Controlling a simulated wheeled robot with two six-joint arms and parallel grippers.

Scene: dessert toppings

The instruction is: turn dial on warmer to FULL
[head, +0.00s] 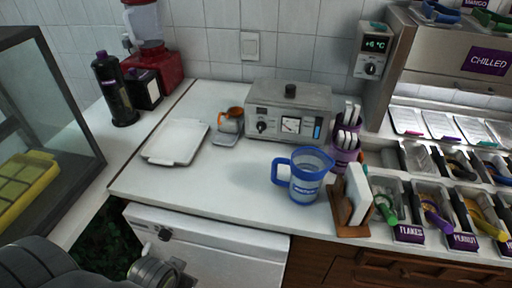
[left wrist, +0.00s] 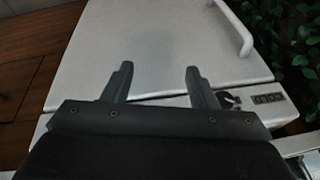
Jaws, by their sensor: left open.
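The metal box-shaped unit (head: 290,112), which looks like the warmer, stands at the back of the counter. Its front has a dark round dial (head: 262,127) at the left, a gauge (head: 290,125) and a blue indicator. The dial's setting is too small to read. My left arm shows at the bottom left of the head view, well below and in front of the counter. My left gripper (left wrist: 158,80) is open and empty in the left wrist view, over a white cabinet front (left wrist: 165,45). My right gripper is not in view.
A purple cup (head: 345,155) holds utensils. The white cabinet (head: 215,245) has its own knob (head: 164,234). The counter's front middle is clear.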

